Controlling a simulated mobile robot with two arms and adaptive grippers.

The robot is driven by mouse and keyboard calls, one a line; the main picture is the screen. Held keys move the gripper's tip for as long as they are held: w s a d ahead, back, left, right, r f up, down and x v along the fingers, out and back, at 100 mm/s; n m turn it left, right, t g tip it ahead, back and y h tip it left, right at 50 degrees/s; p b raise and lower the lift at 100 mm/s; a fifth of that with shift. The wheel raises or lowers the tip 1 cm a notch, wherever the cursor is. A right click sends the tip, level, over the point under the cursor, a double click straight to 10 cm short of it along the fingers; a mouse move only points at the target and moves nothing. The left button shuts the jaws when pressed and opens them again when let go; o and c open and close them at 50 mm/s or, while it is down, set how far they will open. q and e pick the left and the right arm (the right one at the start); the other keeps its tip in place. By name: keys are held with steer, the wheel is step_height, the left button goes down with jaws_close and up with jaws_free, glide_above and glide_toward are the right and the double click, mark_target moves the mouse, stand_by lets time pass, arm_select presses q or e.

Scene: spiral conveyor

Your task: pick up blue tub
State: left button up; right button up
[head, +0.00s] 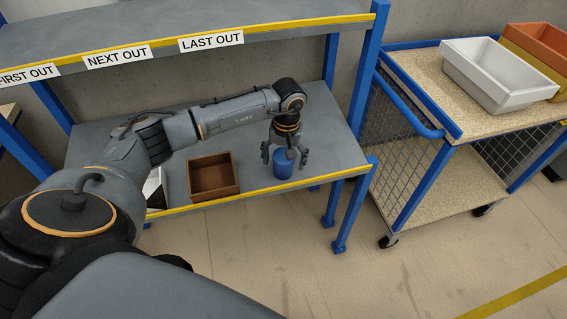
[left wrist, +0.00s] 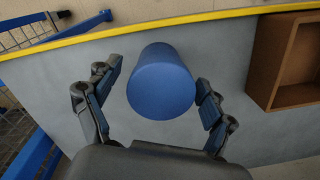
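The blue tub (head: 283,165) stands upright on the grey lower shelf, near its yellow front edge. My left gripper (head: 284,153) comes down from above with its fingers on either side of the tub. In the left wrist view the tub (left wrist: 161,83) lies between the spread fingers of the left gripper (left wrist: 158,98). A gap shows on the left finger's side, and the right finger is close to the tub; I cannot tell whether it touches. My right gripper is not in view.
A brown box (head: 213,177) sits on the lower shelf left of the tub. A white container (head: 154,188) is partly hidden behind my arm. The upper shelf (head: 180,22) overhangs the back. A cart (head: 450,110) with a white bin (head: 498,76) and an orange bin (head: 540,50) stands right.

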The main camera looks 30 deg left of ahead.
mark_target(282, 155)
arm_select(q)
steer(key=c, duration=1.3)
steer(key=shift+r, duration=0.1)
steer(key=shift+r, duration=0.2)
step_height(282, 155, up, 4)
steer(key=p, duration=0.2)
steer(key=shift+s+a+f+p, duration=0.1)
steer(key=shift+s+p, duration=0.05)
steer(key=shift+p, duration=0.15)
steer(key=s+a+r+p, duration=0.2)
steer(key=s+r+p, duration=0.55)
steer(key=s, duration=0.65)
steer(key=d+r+m, duration=0.1)
steer(key=d+r, duration=0.2)
steer(key=d, duration=0.2)
steer(key=d+r+m+b, duration=0.1)
steer(key=d+r+m, duration=0.1)
steer(key=d+r, duration=0.2)
steer(key=d+r+m, duration=0.1)
steer(key=d+r, duration=0.2)
steer(key=d, duration=0.3)
steer(key=shift+s+d+r+m, duration=0.25)
steer(key=shift+m, duration=0.15)
